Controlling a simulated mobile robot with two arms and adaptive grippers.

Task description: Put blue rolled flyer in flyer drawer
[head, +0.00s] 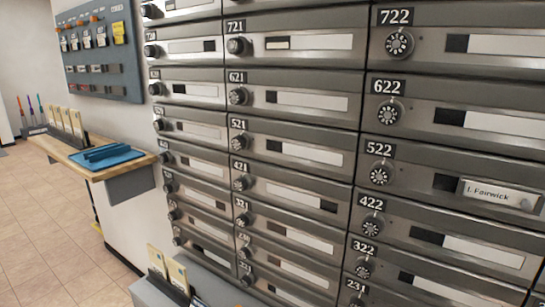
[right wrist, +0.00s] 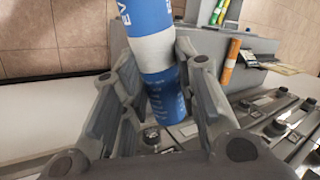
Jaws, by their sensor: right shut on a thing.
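The blue rolled flyer (right wrist: 164,95), with a white band and white lettering, is in the right wrist view. My right gripper (right wrist: 157,62) is shut on it, with a finger on either side. The flyer's upper end runs out of the picture at the top. Neither gripper shows in the head view, and my left gripper is in no view. I cannot make out which part is the flyer drawer; the head view shows a wall of numbered metal mailboxes (head: 290,105) with round dials.
A wooden shelf (head: 140,162) at the left carries a blue mat (head: 85,163) and upright cards. A grey ledge (head: 150,293) holds more cards. The right wrist view shows an orange roll (right wrist: 230,62) on a grey surface. Tiled floor (head: 35,230) is clear at the left.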

